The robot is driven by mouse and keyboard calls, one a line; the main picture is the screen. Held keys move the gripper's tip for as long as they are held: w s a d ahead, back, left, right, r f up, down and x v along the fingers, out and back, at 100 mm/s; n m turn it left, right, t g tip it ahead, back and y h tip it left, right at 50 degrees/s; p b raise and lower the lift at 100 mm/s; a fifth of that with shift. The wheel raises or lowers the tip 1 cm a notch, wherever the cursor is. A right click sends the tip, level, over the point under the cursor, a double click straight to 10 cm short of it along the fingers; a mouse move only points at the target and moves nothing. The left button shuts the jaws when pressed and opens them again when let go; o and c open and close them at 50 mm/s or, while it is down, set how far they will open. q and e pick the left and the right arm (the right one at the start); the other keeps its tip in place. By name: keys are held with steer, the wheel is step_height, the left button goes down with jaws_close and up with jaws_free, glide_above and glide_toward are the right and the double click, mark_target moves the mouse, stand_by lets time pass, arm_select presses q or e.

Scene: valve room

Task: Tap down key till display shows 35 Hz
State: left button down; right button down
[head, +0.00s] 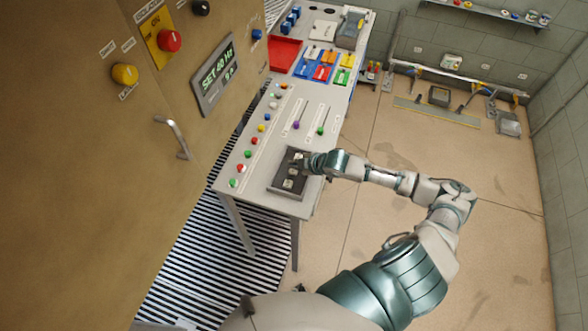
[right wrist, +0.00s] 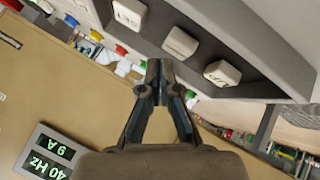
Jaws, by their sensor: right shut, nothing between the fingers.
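The display (head: 217,74) on the tan cabinet reads "SET 40 Hz" with a smaller "9 A" line; it also shows in the right wrist view (right wrist: 50,157). A dark keypad (head: 274,186) with pale square keys sits at the near end of the grey console. In the right wrist view three keys show in a row: one end key (right wrist: 129,12), the middle key (right wrist: 181,43) and the other end key (right wrist: 222,73). Their markings are too small to read. My right gripper (right wrist: 160,66) is shut and empty beside the keys, apparently not touching. My left gripper is out of view.
The console (head: 262,152) carries several coloured buttons and two sliders (head: 320,130) beyond the keypad. A red tray (head: 285,53) and coloured bins (head: 321,72) stand farther back. The cabinet (head: 140,170) with a door handle (head: 173,137) is at left. Open floor (head: 400,150) lies at right.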

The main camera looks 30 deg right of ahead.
mark_target(295, 171)
steer(key=shift+a+f, duration=0.2)
steer(key=shift+f, duration=0.6)
stand_by(0.7)
stand_by(0.3)
steer(key=shift+d+r+p, duration=0.1)
steer(key=shift+r+p, duration=0.8)
steer(key=shift+p, duration=0.4)
step_height(295, 171, up, 3)
steer(key=p, duration=0.2)
steer(key=shift+f+p, duration=0.15)
steer(key=shift+p, duration=0.25)
steer(key=shift+r+p, duration=0.35)
steer(key=shift+r, duration=0.8)
